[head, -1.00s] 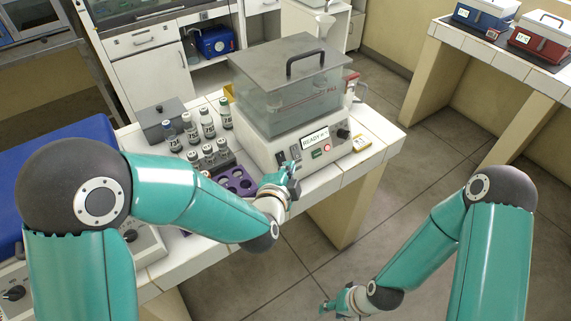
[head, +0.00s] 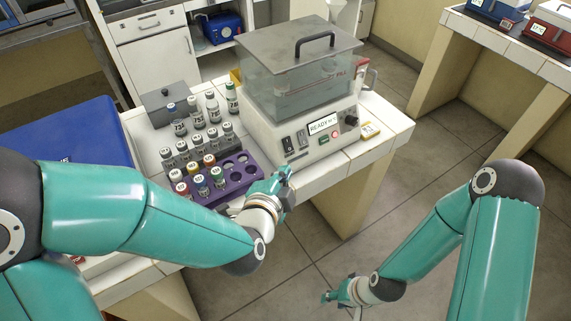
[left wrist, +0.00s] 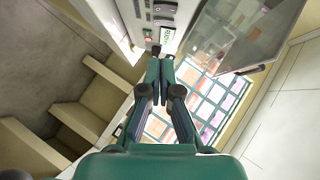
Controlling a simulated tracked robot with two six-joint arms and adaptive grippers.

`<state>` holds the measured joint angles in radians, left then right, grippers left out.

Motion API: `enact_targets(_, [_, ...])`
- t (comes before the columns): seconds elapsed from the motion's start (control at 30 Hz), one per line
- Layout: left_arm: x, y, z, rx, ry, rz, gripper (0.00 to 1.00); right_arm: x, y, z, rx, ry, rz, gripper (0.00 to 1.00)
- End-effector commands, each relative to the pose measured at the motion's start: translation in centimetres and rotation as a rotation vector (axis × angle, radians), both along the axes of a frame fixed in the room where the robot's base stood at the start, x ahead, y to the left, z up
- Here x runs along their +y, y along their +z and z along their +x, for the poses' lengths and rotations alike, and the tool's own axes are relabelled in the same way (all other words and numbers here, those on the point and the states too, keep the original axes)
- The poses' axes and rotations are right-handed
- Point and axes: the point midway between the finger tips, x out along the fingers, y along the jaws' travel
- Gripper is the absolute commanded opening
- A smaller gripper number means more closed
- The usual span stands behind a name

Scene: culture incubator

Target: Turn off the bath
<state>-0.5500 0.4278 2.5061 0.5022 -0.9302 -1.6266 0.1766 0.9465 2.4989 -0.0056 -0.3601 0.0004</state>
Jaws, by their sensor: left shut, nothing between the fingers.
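The bath (head: 305,95) is a clear tank with a grey lid on a white base, standing on the tiled bench. Its front panel has a display (head: 322,126) reading READY, two dark rocker switches (head: 294,141), a green button (head: 323,139), a red round button (head: 335,134) and a black knob (head: 351,120). My left gripper (head: 287,178) is shut and empty, in front of and below the switches, apart from the panel. In the left wrist view its closed fingertips (left wrist: 160,58) point toward the panel (left wrist: 158,12). My right gripper (head: 328,296) hangs low over the floor; its fingers are too small to judge.
A purple rack (head: 240,180) with vials stands left of my left gripper. A yellow-and-white item (head: 370,130) lies right of the bath.

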Motion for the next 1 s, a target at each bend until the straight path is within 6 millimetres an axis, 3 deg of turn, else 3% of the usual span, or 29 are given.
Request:
enact_targets(0.17, [2.2, -7.0, -0.2, 0.234, 0.102, -0.167, 0.00, 0.0, 0.0, 0.0, 0.000, 0.000, 0.000, 0.40])
enact_targets(0.27, [4.2, -12.9, -1.6, 0.452, 0.230, -0.325, 0.00, 0.0, 0.0, 0.0, 0.000, 0.000, 0.000, 0.40])
enact_targets(0.4, [7.1, -21.2, -5.7, 0.787, 0.497, -0.568, 0.00, 0.0, 0.0, 0.0, 0.000, 0.000, 0.000, 0.40])
enact_targets(0.5, [8.7, -25.7, -9.6, 0.998, 0.715, -0.714, 0.00, 0.0, 0.0, 0.0, 0.000, 0.000, 0.000, 0.40])
enact_targets(0.6, [9.6, -28.6, -13.1, 1.158, 0.914, -0.820, 0.00, 0.0, 0.0, 0.0, 0.000, 0.000, 0.000, 0.40])
enact_targets(0.73, [10.1, -30.6, -16.2, 1.281, 1.093, -0.900, 0.00, 0.0, 0.0, 0.0, 0.000, 0.000, 0.000, 0.40])
enact_targets(0.83, [10.3, -31.1, -17.3, 1.320, 1.159, -0.926, 0.00, 0.0, 0.0, 0.0, 0.000, 0.000, 0.000, 0.40])
enact_targets(1.0, [10.3, -31.2, -17.5, 1.327, 1.174, -0.932, 0.00, 0.0, 0.0, 0.0, 0.000, 0.000, 0.000, 0.40])
